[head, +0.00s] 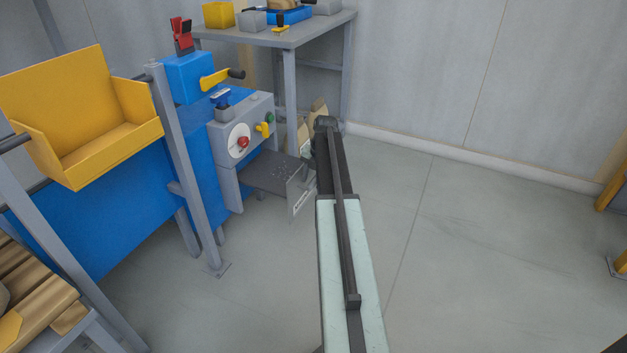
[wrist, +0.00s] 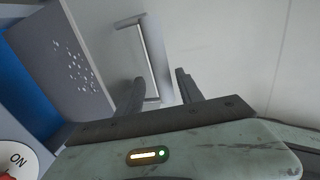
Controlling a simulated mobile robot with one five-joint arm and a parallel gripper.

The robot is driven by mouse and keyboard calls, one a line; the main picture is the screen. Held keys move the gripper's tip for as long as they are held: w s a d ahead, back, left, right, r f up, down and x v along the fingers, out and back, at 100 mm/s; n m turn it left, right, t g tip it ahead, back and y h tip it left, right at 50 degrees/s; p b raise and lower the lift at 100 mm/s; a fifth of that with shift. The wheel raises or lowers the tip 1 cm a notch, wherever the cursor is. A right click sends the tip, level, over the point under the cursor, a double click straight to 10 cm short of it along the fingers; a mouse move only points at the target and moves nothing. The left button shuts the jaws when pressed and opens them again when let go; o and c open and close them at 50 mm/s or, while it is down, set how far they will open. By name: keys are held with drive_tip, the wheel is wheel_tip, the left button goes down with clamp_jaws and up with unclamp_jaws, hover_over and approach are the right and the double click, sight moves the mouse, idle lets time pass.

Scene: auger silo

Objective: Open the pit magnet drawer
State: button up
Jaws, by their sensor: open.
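The pit magnet drawer is a flat grey tray (head: 270,172) standing out from below the control box, with small pale specks on it. Its pale front plate (head: 300,190) faces right. In the wrist view the specked tray (wrist: 60,40) is at the left, and a grey bar handle (wrist: 152,55) stands out from the front. My gripper (wrist: 160,88) is open. The near end of the handle shows between its two fingers; I cannot tell whether they touch it. In the head view my dark gripper end (head: 325,130) is beside the drawer front, its fingers hidden.
The grey control box (head: 252,118) has a red knob (head: 243,142) and a yellow lever (head: 263,128). A grey table (head: 305,34) stands behind. A yellow hopper (head: 90,120) and grey posts are at left. The floor at right is clear.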

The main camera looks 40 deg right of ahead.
drive_tip(key=shift+r, duration=0.1)
wheel_tip(320, 180, up, 8)
drive_tip(key=s+p, duration=0.1)
drive_tip(key=p, duration=0.6)
drive_tip(key=shift+s+d+f+p, duration=0.2)
drive_tip(key=shift+d+f+p, duration=0.05)
drive_tip(key=shift+d+p, duration=0.1)
